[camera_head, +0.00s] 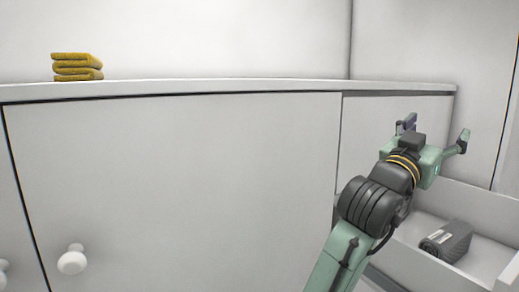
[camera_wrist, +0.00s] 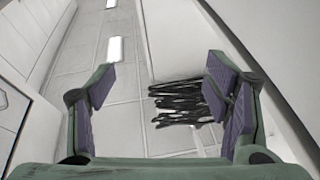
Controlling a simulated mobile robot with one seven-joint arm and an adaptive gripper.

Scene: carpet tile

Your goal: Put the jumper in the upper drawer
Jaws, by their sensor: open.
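A folded mustard-yellow cloth, which looks like the jumper (camera_head: 77,67), lies in a small stack on the white cabinet top at the far left in the head view. An open white drawer (camera_head: 407,262) shows at the lower right; whether it is the upper one cannot be told. My gripper (camera_head: 434,131) is open and empty, raised above the drawer and far to the right of the jumper. In the wrist view my gripper (camera_wrist: 160,95) shows its two purple-padded fingers wide apart with nothing held. The jumper is not in the wrist view.
A dark grey cylindrical device (camera_head: 447,241) lies inside the open drawer. The cabinet top (camera_head: 230,86) is clear between the jumper and the right corner. A white round knob (camera_head: 72,260) sticks out at the lower left. A black tangled shape (camera_wrist: 180,103) shows beyond my fingers.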

